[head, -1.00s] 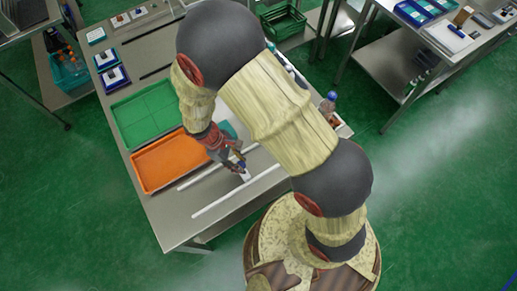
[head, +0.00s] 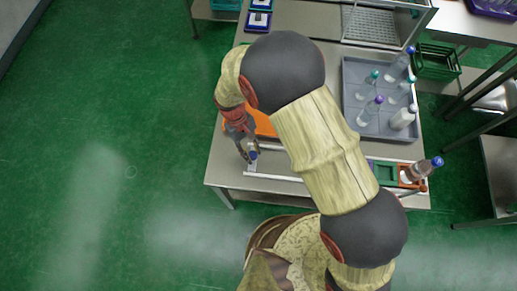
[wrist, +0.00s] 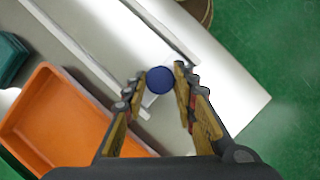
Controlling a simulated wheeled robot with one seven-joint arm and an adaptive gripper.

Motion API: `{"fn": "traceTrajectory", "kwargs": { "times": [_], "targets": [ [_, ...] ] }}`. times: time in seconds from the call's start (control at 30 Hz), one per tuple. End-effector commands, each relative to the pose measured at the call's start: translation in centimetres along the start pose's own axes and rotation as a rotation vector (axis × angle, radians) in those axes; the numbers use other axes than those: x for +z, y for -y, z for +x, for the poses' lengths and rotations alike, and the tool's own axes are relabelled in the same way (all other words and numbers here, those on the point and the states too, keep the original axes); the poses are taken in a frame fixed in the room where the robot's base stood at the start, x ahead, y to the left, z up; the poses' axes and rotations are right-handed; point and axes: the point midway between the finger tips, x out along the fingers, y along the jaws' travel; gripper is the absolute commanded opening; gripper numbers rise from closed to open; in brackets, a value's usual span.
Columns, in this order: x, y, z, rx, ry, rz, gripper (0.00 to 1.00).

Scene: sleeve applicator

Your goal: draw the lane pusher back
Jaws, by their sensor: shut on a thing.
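The lane pusher shows as a blue round knob (wrist: 160,80) over a pale plate, between two white rails, in the wrist view. In the head view the blue knob (head: 253,155) is at the left end of the lane, near the table's left edge. My gripper (wrist: 158,84) is shut on the knob, one finger on each side of it. In the head view my gripper (head: 247,152) points down there. One white rail (head: 275,177) runs along the front of the table; my arm hides much of the lane.
An orange tray (wrist: 55,120) lies beside the lane. A clear bottle (head: 420,170) with a blue cap stands at the lane's right end, near a green block (head: 384,172). A grey tray (head: 365,125) holds several bottles behind.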

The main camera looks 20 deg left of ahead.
Motion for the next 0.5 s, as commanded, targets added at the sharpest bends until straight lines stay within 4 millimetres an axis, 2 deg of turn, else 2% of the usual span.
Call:
{"fn": "traceTrajectory", "kwargs": {
  "times": [0.3, 0.33, 0.5],
  "targets": [
    [-0.38, 0.34, -0.2, -0.003, -0.008, 0.001, 0.0],
    [-0.39, 0.34, -0.21, -0.003, -0.009, 0.001, 0.28],
    [-0.37, 0.3, -0.22, -0.003, -0.008, 0.001, 0.38]
  ]
}}
